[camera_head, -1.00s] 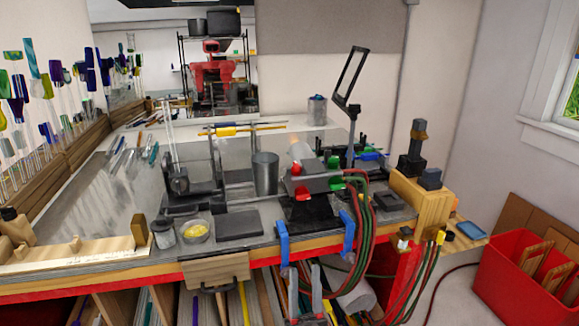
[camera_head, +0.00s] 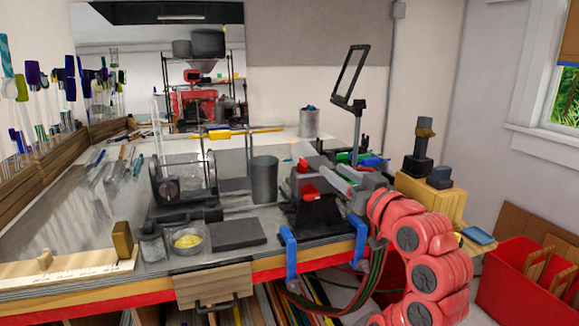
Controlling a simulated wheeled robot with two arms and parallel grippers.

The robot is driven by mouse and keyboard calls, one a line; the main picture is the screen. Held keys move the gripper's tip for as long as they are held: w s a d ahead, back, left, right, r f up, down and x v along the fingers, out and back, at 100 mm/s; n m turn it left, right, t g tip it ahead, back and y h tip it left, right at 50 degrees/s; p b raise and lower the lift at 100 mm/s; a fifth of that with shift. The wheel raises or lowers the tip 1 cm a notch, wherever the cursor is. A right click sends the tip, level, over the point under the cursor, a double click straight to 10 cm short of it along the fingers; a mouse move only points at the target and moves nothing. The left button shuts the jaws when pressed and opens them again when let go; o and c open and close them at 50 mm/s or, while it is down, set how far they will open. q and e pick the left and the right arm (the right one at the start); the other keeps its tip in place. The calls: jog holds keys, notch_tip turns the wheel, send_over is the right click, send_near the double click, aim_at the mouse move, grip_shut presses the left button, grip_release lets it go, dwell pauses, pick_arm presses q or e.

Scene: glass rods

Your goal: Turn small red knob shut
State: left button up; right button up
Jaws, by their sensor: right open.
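The torch on its black stand (camera_head: 318,217) is at the bench's front right. One red knob (camera_head: 308,193) shows at its lower front and a smaller red knob (camera_head: 303,166) above it. My right gripper (camera_head: 328,178) is open, its pale grey fingers at the torch just right of these knobs. I cannot tell whether a finger touches a knob. The gripper and my red right arm hide the torch's right side, including the green knobs. My left gripper is not in view.
Two blue clamps (camera_head: 289,252) grip the front edge below the torch. Red and green hoses (camera_head: 338,300) hang by my arm. A grey cup (camera_head: 264,177) stands left of the torch, a magnifier (camera_head: 350,76) behind it. A dark pad (camera_head: 237,231) lies front left.

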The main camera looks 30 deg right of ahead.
aim_at(300, 158)
jog(key=shift+n+g, duration=0.5)
jog(key=shift+g, duration=0.1)
jog(key=w+p, duration=0.2)
jog(key=w, duration=0.3)
jog(key=w+p, duration=0.3)
jog(key=w, duration=0.2)
jog(key=w+f+p, duration=0.1)
jog(key=w+p, duration=0.2)
jog(key=w, duration=0.3)
jog(key=shift+s, duration=0.1)
grip_shut()
